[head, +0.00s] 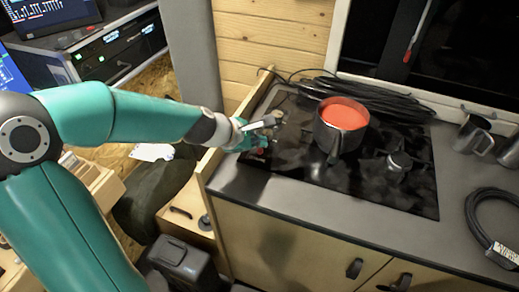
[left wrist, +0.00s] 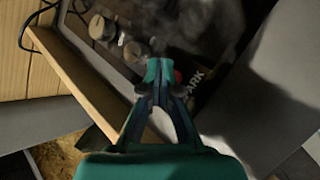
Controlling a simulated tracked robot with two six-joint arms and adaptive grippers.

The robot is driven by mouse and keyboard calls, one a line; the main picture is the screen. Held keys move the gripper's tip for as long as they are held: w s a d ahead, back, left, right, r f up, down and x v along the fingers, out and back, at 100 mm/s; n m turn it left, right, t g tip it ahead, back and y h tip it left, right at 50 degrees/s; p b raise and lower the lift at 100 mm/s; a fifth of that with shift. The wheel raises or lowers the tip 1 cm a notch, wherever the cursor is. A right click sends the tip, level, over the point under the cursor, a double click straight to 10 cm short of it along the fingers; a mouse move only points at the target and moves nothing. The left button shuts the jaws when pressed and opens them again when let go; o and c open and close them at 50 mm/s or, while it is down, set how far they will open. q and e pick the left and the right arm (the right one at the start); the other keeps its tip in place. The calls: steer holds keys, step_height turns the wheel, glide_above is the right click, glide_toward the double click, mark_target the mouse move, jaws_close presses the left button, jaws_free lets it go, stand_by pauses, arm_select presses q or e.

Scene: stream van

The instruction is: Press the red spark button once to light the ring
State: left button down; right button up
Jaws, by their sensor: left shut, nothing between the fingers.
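The red spark button (left wrist: 178,76) shows as a small red patch in the left wrist view, partly hidden behind my gripper, with the letters "ARK" beside it. In the head view a bit of red (head: 259,151) shows at the cooktop's left edge, just below my gripper. My left gripper (head: 262,139) is shut and empty over the left end of the black cooktop (head: 290,165). In the left wrist view its fingertips (left wrist: 159,68) are together, just left of the red patch. I cannot tell whether they touch it. No flame is visible. My right gripper is not in view.
A pot of red liquid (head: 336,138) stands on the cooktop, with a small burner (head: 398,163) to its right. Control knobs (left wrist: 132,50) stand near my fingertips. A wooden edge board (left wrist: 75,70) borders the counter's left. Black cable (head: 385,97) lies behind; metal mugs (head: 472,138) stand right.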

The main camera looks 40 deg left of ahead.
mark_target(258, 151)
arm_select(q)
steer(key=shift+f, duration=0.1)
stand_by(0.7)
steer(key=shift+f+b, duration=0.3)
steer(key=shift+b, duration=0.05)
steer(key=shift+f+b, duration=0.4)
stand_by(0.6)
steer(key=shift+r, duration=0.1)
stand_by(0.3)
steer(key=shift+r+p, duration=0.8)
steer(key=shift+p, duration=0.1)
step_height(258, 151, up, 5)
steer(key=p, duration=0.5)
steer(key=shift+s+f, duration=0.1)
stand_by(0.5)
